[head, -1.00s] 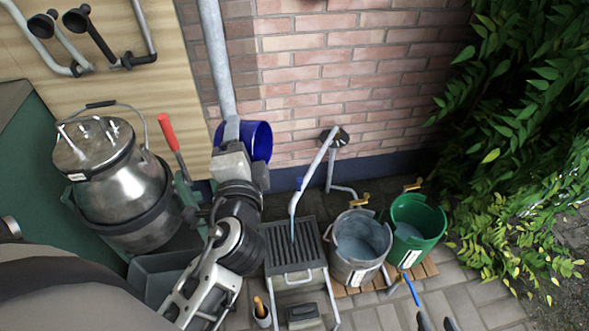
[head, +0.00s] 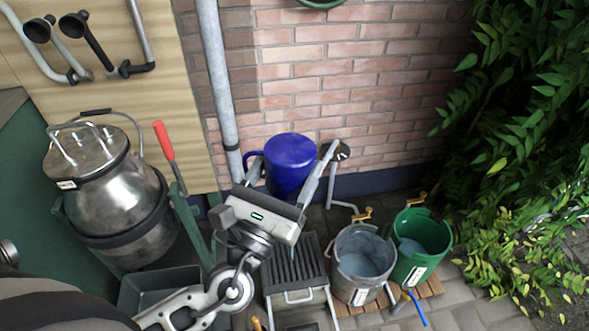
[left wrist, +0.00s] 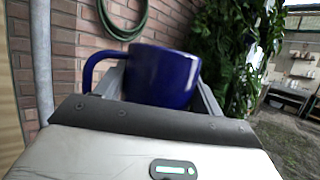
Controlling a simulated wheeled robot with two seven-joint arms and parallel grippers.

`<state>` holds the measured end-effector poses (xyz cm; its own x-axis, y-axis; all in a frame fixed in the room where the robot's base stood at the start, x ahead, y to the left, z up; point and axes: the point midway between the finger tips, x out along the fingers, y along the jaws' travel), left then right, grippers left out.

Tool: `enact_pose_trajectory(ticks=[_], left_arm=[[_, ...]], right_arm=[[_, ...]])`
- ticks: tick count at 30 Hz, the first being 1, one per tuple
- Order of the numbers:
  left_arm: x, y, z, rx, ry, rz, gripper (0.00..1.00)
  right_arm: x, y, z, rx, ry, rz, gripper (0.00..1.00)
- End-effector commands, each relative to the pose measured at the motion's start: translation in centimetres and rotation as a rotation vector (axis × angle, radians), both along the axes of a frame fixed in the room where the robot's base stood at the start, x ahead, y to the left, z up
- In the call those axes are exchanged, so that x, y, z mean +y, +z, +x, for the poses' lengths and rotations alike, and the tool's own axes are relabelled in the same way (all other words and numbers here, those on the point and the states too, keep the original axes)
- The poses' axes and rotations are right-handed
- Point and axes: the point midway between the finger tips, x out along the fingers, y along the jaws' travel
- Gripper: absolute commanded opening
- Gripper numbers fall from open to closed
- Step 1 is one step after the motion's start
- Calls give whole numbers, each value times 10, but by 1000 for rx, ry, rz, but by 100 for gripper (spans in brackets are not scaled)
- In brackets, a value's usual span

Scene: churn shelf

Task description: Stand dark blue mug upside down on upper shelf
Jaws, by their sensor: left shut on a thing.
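The dark blue mug (head: 290,160) is held up in front of the brick wall, between the fingers of my left gripper (head: 291,188). In the head view a smooth blue face points up towards the camera and no opening shows. Its handle sticks out to the left. In the left wrist view the mug (left wrist: 162,76) sits between the two grey fingers, with its handle at the left. My left gripper is shut on it. No upper shelf can be made out for sure. My right gripper is not in view.
A steel churn (head: 108,200) with a red-handled tool (head: 165,143) beside it stands at the left. Below the mug is a slatted stand (head: 295,262). A grey bucket (head: 360,265) and a green bucket (head: 420,248) stand to its right. A grey downpipe (head: 220,90) runs down the wall.

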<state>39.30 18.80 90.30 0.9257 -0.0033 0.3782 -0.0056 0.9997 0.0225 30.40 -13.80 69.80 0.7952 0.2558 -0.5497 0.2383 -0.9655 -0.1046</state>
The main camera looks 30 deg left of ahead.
Motion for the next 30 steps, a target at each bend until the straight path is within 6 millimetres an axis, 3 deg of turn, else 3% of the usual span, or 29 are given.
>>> enact_pose_trajectory(ticks=[4, 12, 25, 30], left_arm=[[0, 2, 0, -2, 0, -4, 41], [0, 6, 1, -1, -1, -5, 41], [-1, 2, 0, -4, -6, -8, 41], [-17, 15, -1, -6, -98, -6, 41]], right_arm=[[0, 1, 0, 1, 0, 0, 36], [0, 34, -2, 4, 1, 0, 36], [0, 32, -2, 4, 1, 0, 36], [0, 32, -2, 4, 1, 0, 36]])
